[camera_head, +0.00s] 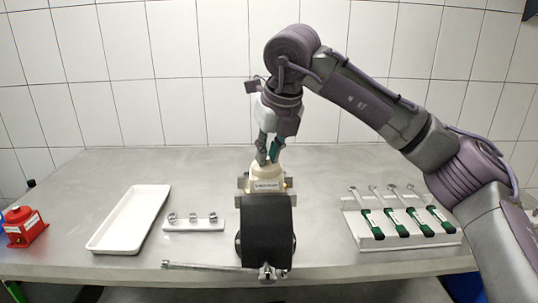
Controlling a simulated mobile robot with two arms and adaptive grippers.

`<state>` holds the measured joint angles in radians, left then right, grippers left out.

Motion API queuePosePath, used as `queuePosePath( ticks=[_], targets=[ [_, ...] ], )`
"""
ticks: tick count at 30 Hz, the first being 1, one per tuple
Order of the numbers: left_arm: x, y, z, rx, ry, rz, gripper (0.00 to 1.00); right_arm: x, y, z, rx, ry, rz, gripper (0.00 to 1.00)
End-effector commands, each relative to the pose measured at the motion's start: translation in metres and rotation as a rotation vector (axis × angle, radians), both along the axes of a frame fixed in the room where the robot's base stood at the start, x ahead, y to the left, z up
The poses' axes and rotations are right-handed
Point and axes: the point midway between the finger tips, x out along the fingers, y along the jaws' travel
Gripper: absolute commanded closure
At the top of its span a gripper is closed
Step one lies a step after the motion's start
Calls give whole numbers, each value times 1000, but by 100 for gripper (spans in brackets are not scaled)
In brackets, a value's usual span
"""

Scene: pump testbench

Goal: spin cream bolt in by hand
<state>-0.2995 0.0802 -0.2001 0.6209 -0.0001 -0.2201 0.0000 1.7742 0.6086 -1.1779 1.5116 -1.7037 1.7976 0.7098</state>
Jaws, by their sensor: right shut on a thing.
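My right gripper (268,155) points down above the pump in the middle of the table, with its fingertips at the top of the pump's cream part (267,174). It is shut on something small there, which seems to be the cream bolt. The fingers hide the bolt, and I cannot tell how deep it sits. The pump (266,222) has a dark front body below the cream part, which carries a small label. My left gripper is not in view.
A long metal bar (205,266) lies along the front, reaching the pump's base. A white tray (102,247), a small rack of metal rings (192,226) and a red device (24,228) stand left. A holder (408,241) with green-handled wrenches (397,229) stands right.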

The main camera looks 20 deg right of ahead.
Motion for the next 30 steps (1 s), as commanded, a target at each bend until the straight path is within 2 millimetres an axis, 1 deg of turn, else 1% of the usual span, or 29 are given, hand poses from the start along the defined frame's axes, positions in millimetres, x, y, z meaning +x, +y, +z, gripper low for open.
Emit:
queuePosePath(
  ticks=[6, 18, 19, 23, 30],
  targets=[
    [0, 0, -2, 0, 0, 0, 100, 0, 0, 1, 0, -1, -37, 100],
    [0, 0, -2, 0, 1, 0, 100, 0, 0, 1, 1, -2, -42, 100],
    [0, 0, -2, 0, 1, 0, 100, 0, 0, 1, 1, -2, -42, 80],
    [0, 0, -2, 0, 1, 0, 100, 0, 0, 1, 1, -1, -41, 58],
    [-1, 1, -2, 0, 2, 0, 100, 0, 0, 0, 0, 0, -40, 57]
  ],
)
